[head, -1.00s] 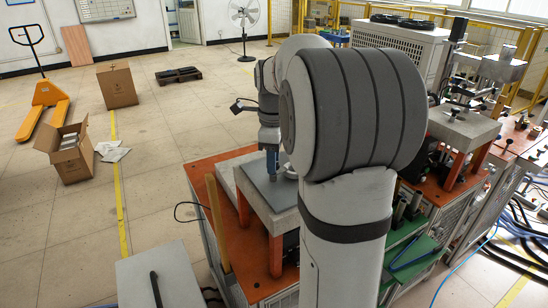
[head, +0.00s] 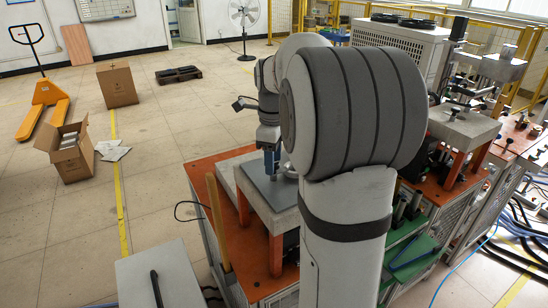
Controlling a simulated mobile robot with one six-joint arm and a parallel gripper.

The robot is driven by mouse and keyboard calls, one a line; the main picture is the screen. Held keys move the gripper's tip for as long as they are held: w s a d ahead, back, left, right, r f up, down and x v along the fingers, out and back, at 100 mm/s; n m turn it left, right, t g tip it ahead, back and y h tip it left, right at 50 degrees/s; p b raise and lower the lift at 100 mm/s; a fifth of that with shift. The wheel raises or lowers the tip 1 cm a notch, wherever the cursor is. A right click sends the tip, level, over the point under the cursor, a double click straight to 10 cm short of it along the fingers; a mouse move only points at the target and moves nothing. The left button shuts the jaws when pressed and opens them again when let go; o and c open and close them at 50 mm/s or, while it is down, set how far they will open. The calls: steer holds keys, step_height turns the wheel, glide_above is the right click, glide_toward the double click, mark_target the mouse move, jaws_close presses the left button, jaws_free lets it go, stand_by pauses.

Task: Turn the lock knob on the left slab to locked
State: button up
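The left slab (head: 262,205) is a grey plate on orange legs on the orange-topped bench, partly hidden behind my arm. My gripper (head: 271,172) points down at the slab's top, low over its surface or touching it; I cannot tell which. Its fingers are too small to show whether they are open or shut. A pale round part (head: 290,171) shows on the slab just right of the gripper, partly covered by my arm. I cannot make out the lock knob or its position.
A second slab (head: 466,127) on orange legs stands to the right with small black fittings. A wooden bar (head: 218,222) stands upright at the bench's left side. A grey box top (head: 155,275) is at the lower left. Open floor lies left of the bench.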

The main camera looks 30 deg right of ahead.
steer(key=shift+o, duration=0.4)
steer(key=shift+r, duration=0.1)
step_height(320, 180, up, 8)
steer(key=shift+f, duration=0.2)
stand_by(0.3)
steer(key=s+a+f+n+t, duration=0.1)
steer(key=s+a+f+n, duration=0.3)
steer(key=n, duration=0.5)
steer(key=s+a+f+n+t, duration=0.1)
steer(key=s+a+f+n, duration=0.3)
steer(key=s+n, duration=0.5)
steer(key=s+a+f+n+t, duration=0.1)
steer(key=s+a+f+n, duration=0.3)
steer(key=s+a+n, duration=0.2)
steer(key=n, duration=0.2)
steer(key=shift+s+f+n, duration=0.15)
steer(key=shift+f+n, duration=0.1)
steer(key=shift+n, duration=0.15)
